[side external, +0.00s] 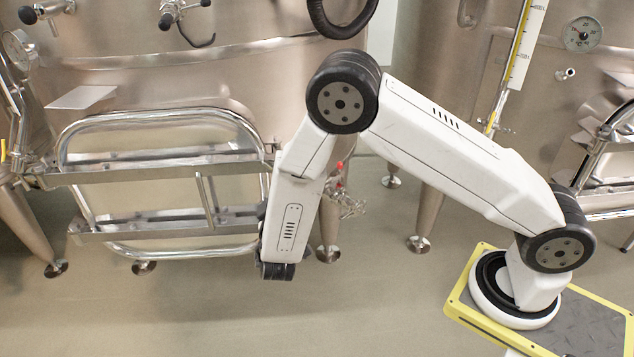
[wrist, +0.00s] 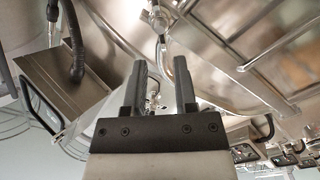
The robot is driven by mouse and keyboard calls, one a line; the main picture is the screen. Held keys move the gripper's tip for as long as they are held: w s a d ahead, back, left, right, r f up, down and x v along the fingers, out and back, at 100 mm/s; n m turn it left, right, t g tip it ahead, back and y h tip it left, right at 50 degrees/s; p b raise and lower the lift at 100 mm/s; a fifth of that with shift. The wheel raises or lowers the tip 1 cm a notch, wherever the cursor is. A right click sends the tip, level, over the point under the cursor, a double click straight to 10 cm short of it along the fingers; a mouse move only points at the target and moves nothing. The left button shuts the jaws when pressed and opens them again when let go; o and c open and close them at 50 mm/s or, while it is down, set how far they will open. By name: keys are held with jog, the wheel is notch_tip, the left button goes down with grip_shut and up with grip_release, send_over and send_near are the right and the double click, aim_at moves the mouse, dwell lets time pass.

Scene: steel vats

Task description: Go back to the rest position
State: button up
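My gripper (wrist: 160,65) shows in the wrist view with its two dark fingers apart and nothing between them. A curved steel pipe and a valve show beyond the fingertips, apart from them as far as I can tell. In the side external view my white arm rises from its base at the lower right, bends at a high elbow and drops toward the manway door of the left vat. My gripper cannot be made out there; the lower arm seems to hide it.
A large steel vat (side external: 200,80) with a framed manway door (side external: 160,145) stands at left. Another vat (side external: 465,110) with a dial gauge (side external: 582,34) stands behind my arm. A black hose (side external: 340,28) hangs near my elbow. The floor (side external: 200,310) in front is clear.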

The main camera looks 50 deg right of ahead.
jog(key=s+d+g+y, duration=0.1)
jog(key=s+d+g, duration=0.8)
jog(key=s+g, duration=0.2)
jog(key=s+a+r+y, duration=0.4)
jog(key=s+y, duration=0.3)
jog(key=y, duration=0.4)
jog(key=shift+s+a+r+n+t+y, duration=0.3)
jog(key=shift+a+r+t+y, duration=0.1)
jog(key=shift+r, duration=0.05)
